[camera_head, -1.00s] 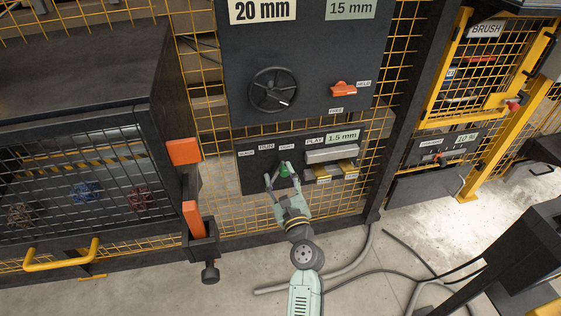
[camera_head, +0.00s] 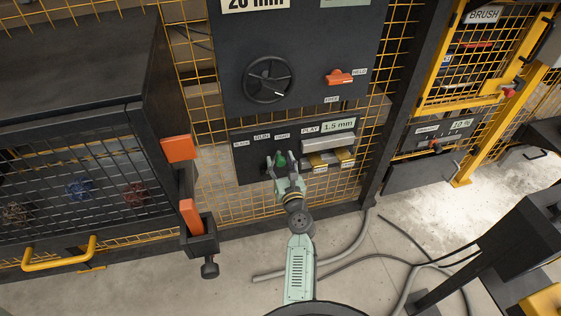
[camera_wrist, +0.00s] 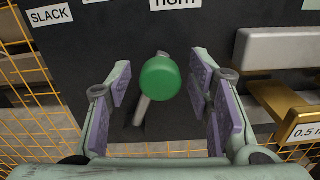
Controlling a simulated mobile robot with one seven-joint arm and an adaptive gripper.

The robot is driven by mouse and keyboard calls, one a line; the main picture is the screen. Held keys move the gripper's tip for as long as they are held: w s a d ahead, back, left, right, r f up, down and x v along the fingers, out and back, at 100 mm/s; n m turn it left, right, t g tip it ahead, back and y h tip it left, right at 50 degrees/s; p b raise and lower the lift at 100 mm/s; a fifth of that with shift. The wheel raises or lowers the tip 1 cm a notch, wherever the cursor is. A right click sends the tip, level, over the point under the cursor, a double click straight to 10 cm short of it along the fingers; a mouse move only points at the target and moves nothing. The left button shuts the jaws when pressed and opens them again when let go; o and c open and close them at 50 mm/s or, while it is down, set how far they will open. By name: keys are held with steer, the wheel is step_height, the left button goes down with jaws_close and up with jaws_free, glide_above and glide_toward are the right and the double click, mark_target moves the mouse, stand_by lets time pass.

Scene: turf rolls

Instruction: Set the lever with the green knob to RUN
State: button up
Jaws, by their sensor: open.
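The lever's green knob (camera_head: 280,160) sits on the lower dark panel (camera_head: 252,171), under the rightmost of three position labels. In the wrist view, the round green knob (camera_wrist: 160,78) is below the TIGHT label (camera_wrist: 177,3), and its grey stem runs down and left to the panel. The SLACK label (camera_wrist: 49,15) is at the upper left. The middle label (camera_head: 262,137) is too small to read surely. My gripper (camera_head: 281,162) is open, its purple-padded fingers (camera_wrist: 165,98) on either side of the knob, with visible gaps on both sides.
A grey block (camera_head: 328,141) and brass blocks (camera_head: 330,158) stick out of the panel just right of my gripper. A black handwheel (camera_head: 269,80) and an orange handle (camera_head: 339,77) are above. An orange-ended bracket (camera_head: 192,217) stands left. Hoses lie on the floor.

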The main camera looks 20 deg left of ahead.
steer(key=shift+w, duration=0.1)
steer(key=shift+c, duration=0.4)
jaws_close()
stand_by(0.5)
